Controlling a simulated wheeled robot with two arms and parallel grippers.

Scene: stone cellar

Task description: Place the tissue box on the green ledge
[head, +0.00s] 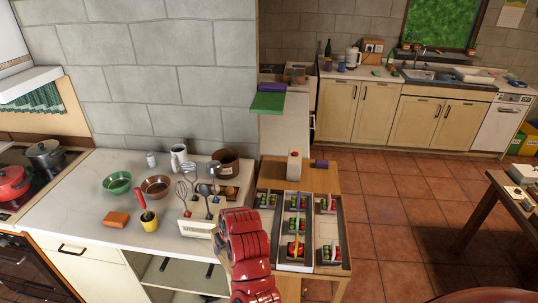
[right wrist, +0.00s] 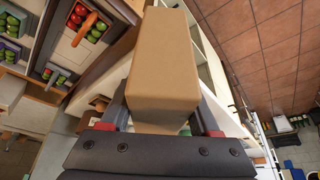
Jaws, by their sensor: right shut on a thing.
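In the right wrist view my right gripper (right wrist: 162,112) is shut on a plain tan box (right wrist: 165,60), with a finger along each side. The box extends forward from the jaws; no label or tissue opening shows on its visible faces, so I take it as the tissue box. In the head view the green ledge (head: 267,102) juts out at the end of the stone wall, beyond the wooden table. A red arm of mine covers the bottom middle of the head view; the held box cannot be made out there. My left gripper is not in view.
The wooden table (head: 326,181) carries trays of produce and a white container (head: 294,166). A purple object (head: 274,87) sits right behind the green ledge. The left counter (head: 82,213) holds bowls, an orange block (head: 116,219) and utensils.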

